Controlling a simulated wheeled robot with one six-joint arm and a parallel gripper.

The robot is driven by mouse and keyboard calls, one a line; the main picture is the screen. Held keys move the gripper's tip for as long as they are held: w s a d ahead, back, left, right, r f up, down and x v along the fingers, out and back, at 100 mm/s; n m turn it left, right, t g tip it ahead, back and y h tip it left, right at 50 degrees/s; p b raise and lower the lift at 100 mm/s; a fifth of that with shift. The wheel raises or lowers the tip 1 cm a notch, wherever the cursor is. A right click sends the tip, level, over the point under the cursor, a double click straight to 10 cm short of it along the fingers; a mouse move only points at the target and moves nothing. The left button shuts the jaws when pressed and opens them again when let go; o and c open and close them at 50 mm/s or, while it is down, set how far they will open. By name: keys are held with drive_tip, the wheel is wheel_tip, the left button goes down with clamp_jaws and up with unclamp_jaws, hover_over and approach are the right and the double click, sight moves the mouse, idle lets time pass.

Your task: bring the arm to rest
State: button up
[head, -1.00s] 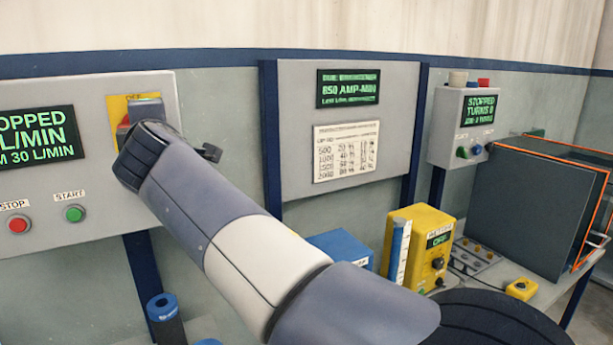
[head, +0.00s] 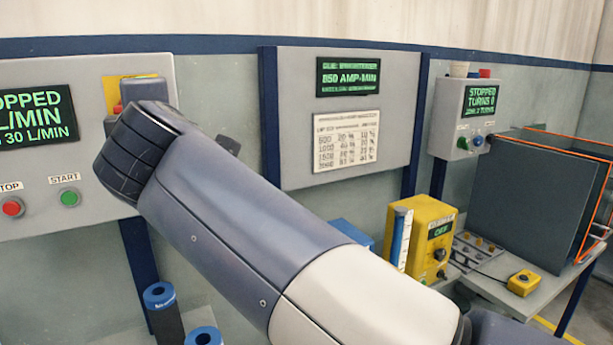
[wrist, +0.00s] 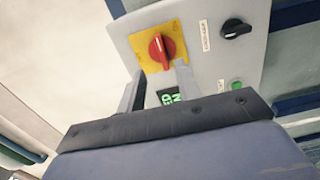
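My gripper (wrist: 158,78) shows in the wrist view with its two grey fingers apart and nothing between them. Beyond the fingers is a grey control panel (wrist: 215,60) with a red rotary switch (wrist: 161,50) on a yellow plate, a black knob (wrist: 236,28) and a green button (wrist: 236,86). The fingers appear apart from the switch. In the head view my arm (head: 240,235) reaches from the lower right up to the left, across the front of the panel's right edge. The gripper's fingers cannot be made out there.
The left panel (head: 95,150) has a display, a red button (head: 12,208) and a green button (head: 69,198). A sign board (head: 400,110) is on the wall. A yellow rectifier box (head: 432,235), a grey tank (head: 520,210) and a yellow pendant (head: 523,283) are at right. Blue-topped cylinders (head: 160,297) stand below.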

drive_tip(key=w+a+n+p, duration=0.5)
drive_tip(key=w+p, duration=0.2)
drive_tip(key=w, duration=0.1)
drive_tip(key=shift+w+r, duration=0.3)
drive_tip(key=shift+r, duration=0.1)
drive_tip(key=shift+d+r, duration=0.1)
idle(0.4)
